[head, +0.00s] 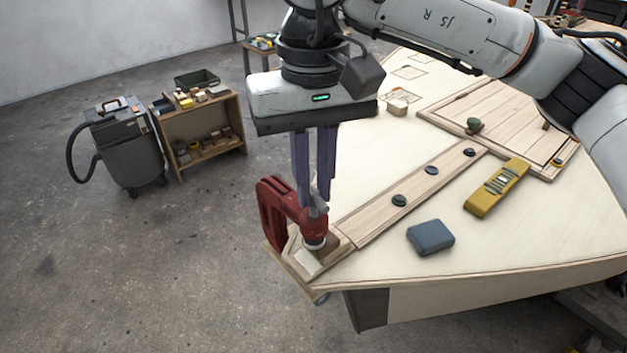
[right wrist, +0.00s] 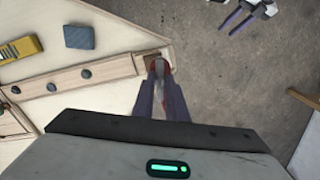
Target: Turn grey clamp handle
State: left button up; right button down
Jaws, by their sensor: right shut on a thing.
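The red clamp (head: 275,214) is fixed at the near left corner of the plywood hull, over a small wooden block. Its grey handle (head: 319,210) stands at the top of the clamp's screw. My right gripper (head: 316,199) points down from above, its purple fingers shut on the grey handle. In the right wrist view the fingertips (right wrist: 160,74) close around the handle, with a bit of red clamp behind; they hide most of it. My left gripper (right wrist: 235,14) shows at the top edge of the right wrist view, its fingers apart and empty over the floor.
On the hull (head: 480,250) lie a blue-grey block (head: 430,237), a yellow tool (head: 497,188) and a plank with several dark knobs (head: 399,200). A hatch panel (head: 500,115) lies farther back. A vacuum (head: 126,145) and a wooden shelf (head: 203,133) stand on the floor.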

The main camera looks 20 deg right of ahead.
aim_at(313, 191)
pick_arm(q)
jog(key=shift+f, duration=0.1)
pick_arm(e)
jog(key=shift+m, duration=1)
pick_arm(q)
jog(key=shift+s, duration=0.15)
jog(key=shift+s+f, duration=0.15)
jog(key=shift+s, duration=0.05)
pick_arm(e)
jog(key=c, duration=1.7)
grip_release()
jog(key=shift+o, duration=0.2)
